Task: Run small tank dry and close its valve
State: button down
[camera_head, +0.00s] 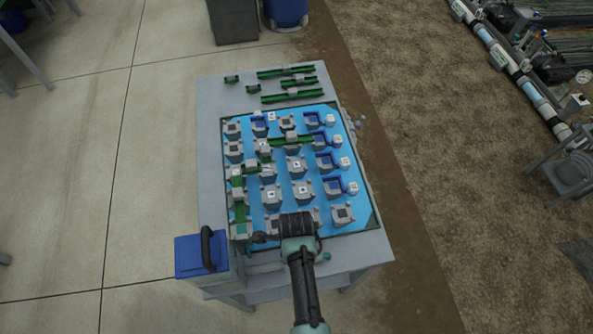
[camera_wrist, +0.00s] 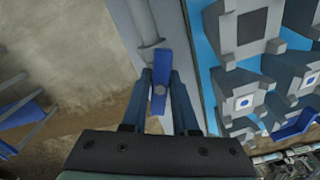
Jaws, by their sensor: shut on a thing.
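My gripper (camera_wrist: 160,85) is shut on a blue lever (camera_wrist: 160,80) in the wrist view, with one finger on each side. The lever has a bolt head in its middle. It lies roughly in line with a grey pipe (camera_wrist: 137,20) beside the blue board. In the head view my gripper (camera_head: 262,238) points left at the front edge of the table, and the lever cannot be made out there. A blue box (camera_head: 190,257) with a dark arched handle (camera_head: 207,247) stands off the table's front left corner. I cannot tell whether it is the small tank, and no liquid level shows.
The blue board (camera_head: 350,210) carries rows of grey blocks, blue pieces and green channels. Loose green channels (camera_head: 292,96) lie at the table's (camera_head: 212,110) back. A blue barrel (camera_head: 286,12) and a dark bin (camera_head: 232,20) stand behind.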

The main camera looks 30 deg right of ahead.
jog(key=m+p, duration=0.1)
jog(key=m, duration=0.5)
jog(key=shift+r+p, duration=0.1)
jog(key=shift+p, duration=0.3)
jog(key=m+p, duration=0.1)
jog(key=m, duration=0.4)
jog(key=shift+m, duration=0.4)
jog(key=shift+r+m+p, duration=0.2)
jog(key=shift+m+p, duration=0.4)
jog(key=shift+p, duration=0.55)
jog(key=shift+w+f+m, duration=0.1)
jog(key=shift+m, duration=0.2)
jog(key=shift+d+m+p, duration=0.3)
jog(key=shift+d+p, duration=0.05)
jog(key=shift+p, duration=0.3)
jog(key=shift+a, duration=0.1)
jog(key=shift+a+p, duration=0.1)
jog(key=shift+p, duration=0.3)
jog(key=shift+f, duration=0.15)
